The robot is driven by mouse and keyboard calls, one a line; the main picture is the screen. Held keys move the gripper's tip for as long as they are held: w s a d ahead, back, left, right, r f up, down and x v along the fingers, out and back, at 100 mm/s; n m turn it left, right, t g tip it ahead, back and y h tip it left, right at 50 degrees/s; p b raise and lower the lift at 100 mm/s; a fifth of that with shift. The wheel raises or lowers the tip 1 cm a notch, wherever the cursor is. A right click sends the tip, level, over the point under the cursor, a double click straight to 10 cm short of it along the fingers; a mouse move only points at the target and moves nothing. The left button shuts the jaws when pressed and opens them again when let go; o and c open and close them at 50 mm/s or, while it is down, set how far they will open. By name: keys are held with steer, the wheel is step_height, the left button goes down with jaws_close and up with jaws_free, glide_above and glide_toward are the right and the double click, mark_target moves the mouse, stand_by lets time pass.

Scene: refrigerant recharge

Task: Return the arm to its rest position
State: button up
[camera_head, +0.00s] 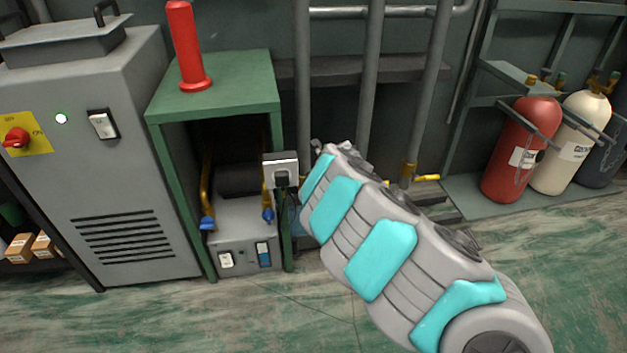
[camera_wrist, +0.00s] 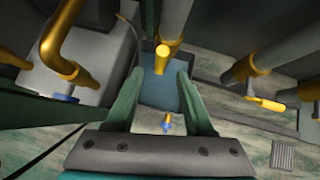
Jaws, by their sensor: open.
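My gripper (camera_wrist: 157,78) is open in the wrist view, its two green fingers spread apart with nothing held between them. A yellow pipe end (camera_wrist: 165,58) shows just beyond the fingertips, over a blue surface. A small blue-and-yellow piece (camera_wrist: 167,123) shows lower down, between the fingers; whether it is far below them I cannot tell. In the head view my grey and cyan arm reaches from the lower right to the right side of the green cabinet (camera_head: 213,98). The gripper itself is hidden there behind the arm.
The cabinet holds yellow pipes with blue valve handles (camera_head: 207,223) (camera_head: 268,215). A plugged socket (camera_head: 281,170) sits on its right post, close to my arm. Vertical grey pipes (camera_head: 370,80) stand behind the arm. Gas cylinders (camera_head: 520,150) stand at right. Floor at lower left is clear.

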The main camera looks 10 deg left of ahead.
stand_by(0.4)
